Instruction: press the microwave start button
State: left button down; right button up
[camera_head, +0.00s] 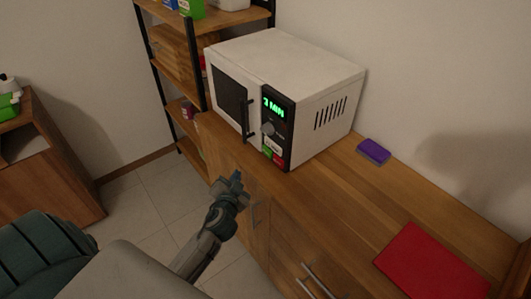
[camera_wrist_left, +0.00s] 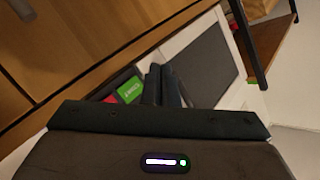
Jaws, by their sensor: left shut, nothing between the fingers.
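The white microwave (camera_head: 285,52) stands on the wooden counter with its door closed. Its black panel has a lit green display reading in minutes, a grey knob (camera_head: 268,129), a green button (camera_head: 267,152) and a red button (camera_head: 278,160) at the bottom. My left gripper (camera_head: 237,176) is shut and empty, in front of the counter edge, below and left of the green button, apart from it in the head view. In the left wrist view, my shut fingers (camera_wrist_left: 165,84) show beside the green button (camera_wrist_left: 131,91), with the red button (camera_wrist_left: 110,99) further left. My right gripper is not in view.
A purple sponge (camera_head: 373,151) and a red mat (camera_head: 431,264) lie on the counter (camera_head: 330,205) right of the microwave. The door handle (camera_head: 250,121) sticks out beside the panel. Drawer handles (camera_head: 317,280) project from the counter front. A shelf rack (camera_head: 178,62) stands behind left.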

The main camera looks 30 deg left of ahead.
aim_at(267, 152)
pick_arm(q)
notch_tip(267, 152, up, 2)
jog(key=shift+r, duration=0.15)
jog(key=shift+w, duration=0.15)
jog(key=w+d, duration=0.1)
jog(key=w, duration=0.1)
jog(key=w+d, duration=0.1)
jog(key=w, duration=0.3)
jog(key=shift+w+d, duration=0.25)
jog(key=shift+d, duration=0.15)
jog(key=shift+w+d, duration=0.3)
jog(key=shift+w, duration=0.45)
dwell(1.3)
jog(key=shift+w+d, duration=0.15)
jog(key=shift+w, duration=0.25)
